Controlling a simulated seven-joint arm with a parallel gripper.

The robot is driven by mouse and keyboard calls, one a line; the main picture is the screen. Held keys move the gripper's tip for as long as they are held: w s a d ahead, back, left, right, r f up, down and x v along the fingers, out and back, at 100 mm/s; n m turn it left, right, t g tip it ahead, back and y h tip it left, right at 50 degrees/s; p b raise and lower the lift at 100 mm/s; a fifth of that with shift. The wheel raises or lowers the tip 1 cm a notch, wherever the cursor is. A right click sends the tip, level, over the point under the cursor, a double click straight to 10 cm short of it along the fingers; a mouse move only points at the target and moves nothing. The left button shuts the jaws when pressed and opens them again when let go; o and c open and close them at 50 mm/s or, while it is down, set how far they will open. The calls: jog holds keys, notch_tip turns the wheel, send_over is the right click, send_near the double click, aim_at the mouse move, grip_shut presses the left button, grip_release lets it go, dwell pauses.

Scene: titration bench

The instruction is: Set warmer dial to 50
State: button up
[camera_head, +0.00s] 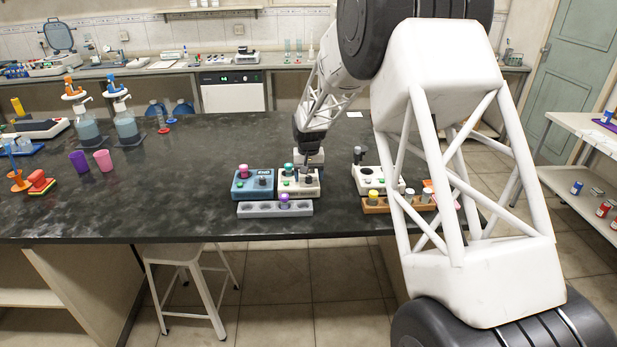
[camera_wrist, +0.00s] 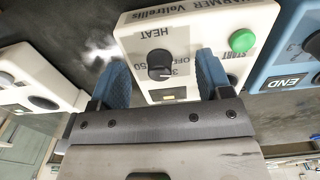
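The warmer (camera_head: 299,183) is a white box on the dark bench, with another white device to its right and a blue one to its left. In the wrist view its panel (camera_wrist: 190,28) reads "WARMER" and "HEAT". The black dial (camera_wrist: 160,65) has markings beside it that include "OFF" and "50", partly covered; its exact setting is not clear. A green button (camera_wrist: 242,40) marked "START" is on the same panel. My gripper (camera_wrist: 168,78) is open, its blue fingers on either side of the dial with gaps, not visibly touching it.
A blue device (camera_head: 252,184) stands close by on the left, with a grey rack (camera_head: 262,210) in front. Another white device (camera_head: 372,181) is on the right, behind a wooden rack (camera_head: 376,206).

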jog(key=c, duration=1)
jog(key=shift+c, duration=0.2)
jog(key=m, duration=1.2)
